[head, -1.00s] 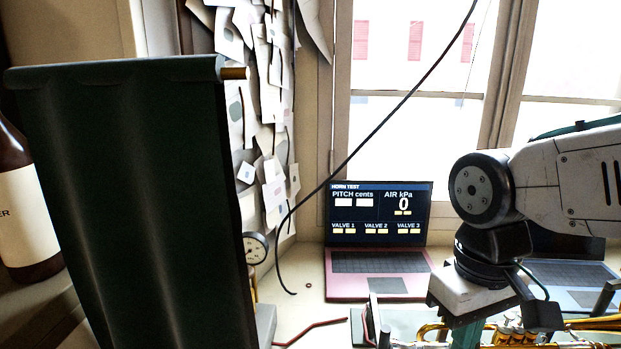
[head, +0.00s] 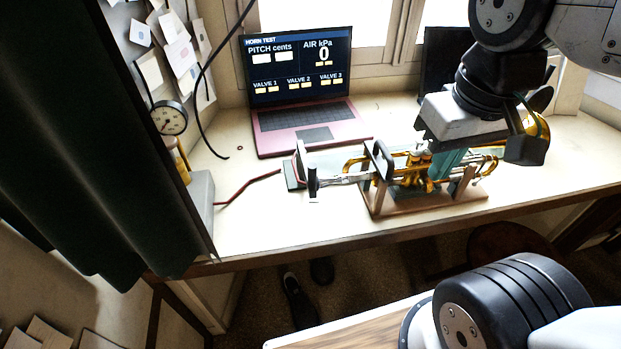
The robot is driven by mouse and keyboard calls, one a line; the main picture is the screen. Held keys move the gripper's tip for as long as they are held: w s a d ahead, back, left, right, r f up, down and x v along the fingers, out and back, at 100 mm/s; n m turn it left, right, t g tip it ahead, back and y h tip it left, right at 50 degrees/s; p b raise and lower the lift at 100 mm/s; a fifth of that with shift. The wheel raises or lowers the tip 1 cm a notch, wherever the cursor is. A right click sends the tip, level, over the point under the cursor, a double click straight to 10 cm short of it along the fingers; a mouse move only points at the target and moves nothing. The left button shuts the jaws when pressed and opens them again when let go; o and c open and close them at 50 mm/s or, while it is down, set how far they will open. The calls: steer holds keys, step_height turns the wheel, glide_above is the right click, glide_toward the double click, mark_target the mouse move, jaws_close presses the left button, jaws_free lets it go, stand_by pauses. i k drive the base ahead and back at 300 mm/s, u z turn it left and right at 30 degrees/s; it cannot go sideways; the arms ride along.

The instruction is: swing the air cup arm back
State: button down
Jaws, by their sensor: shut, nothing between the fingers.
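A brass horn (head: 412,172) lies in a wooden cradle (head: 425,204) on the bench, its silver mouthpiece end (head: 345,178) pointing left. A dark round cup piece (head: 313,182) stands at the mouthpiece end, beside a small upright plate (head: 300,160); this looks like the air cup and its arm. I cannot tell whether the cup touches the mouthpiece. My gripper (head: 446,170) points down over the middle of the horn, right of the cup. Its teal fingers are shut and hold nothing; their tips are partly hidden among the horn's tubing.
A pink laptop (head: 305,122) shows air 0 kPa. A red hose (head: 248,187) lies left of the cup, near a pressure gauge (head: 168,118) and a grey box (head: 201,198). A dark green curtain (head: 70,150) fills the left. The bench's front strip (head: 290,225) is clear.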

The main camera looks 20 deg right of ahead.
mark_target(309, 169)
steer(key=u, duration=1.25)
steer(key=k, duration=0.35)
steer(key=z, duration=0.8)
